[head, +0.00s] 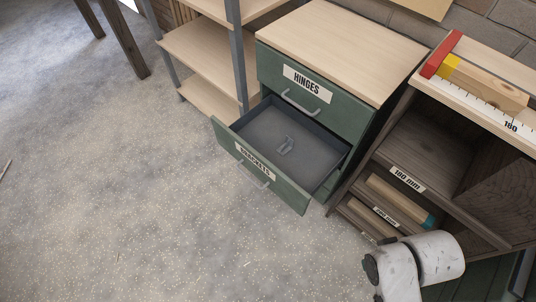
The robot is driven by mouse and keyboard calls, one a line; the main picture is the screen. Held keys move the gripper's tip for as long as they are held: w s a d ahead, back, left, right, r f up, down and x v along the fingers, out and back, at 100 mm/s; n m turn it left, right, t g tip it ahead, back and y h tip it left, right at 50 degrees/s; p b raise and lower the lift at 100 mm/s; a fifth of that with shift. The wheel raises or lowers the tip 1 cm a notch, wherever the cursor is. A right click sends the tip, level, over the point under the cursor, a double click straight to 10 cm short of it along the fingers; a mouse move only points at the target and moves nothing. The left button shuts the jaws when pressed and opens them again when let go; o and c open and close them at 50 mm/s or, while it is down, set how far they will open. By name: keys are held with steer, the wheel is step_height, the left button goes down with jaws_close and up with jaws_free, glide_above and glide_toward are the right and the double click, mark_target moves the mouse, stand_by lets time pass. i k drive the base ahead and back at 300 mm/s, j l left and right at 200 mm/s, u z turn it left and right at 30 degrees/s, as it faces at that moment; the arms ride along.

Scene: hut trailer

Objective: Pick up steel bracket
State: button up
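A small grey steel bracket (285,146) lies on the floor of the pulled-out lower drawer. This drawer (258,173) has a green front with a handle and a label that seems to read BRACKETS. Its inside is dark grey, and nothing else shows in it. White, worn-looking links of my arm show at the lower right, apart from the drawer. My gripper's fingers are not in view.
A dark rack (425,150) with labelled slots and wood pieces stands right. The concrete floor (120,190) in front is clear.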

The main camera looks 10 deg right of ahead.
mark_target(287, 146)
steer(key=i+j+z, duration=0.3)
steer(key=i+j, duration=0.2)
steer(key=j, duration=0.15)
steer(key=i+j+z, duration=0.15)
steer(key=j, duration=0.2)
steer(key=i+j+z, duration=0.15)
steer(key=j, duration=0.25)
steer(key=i, duration=0.1)
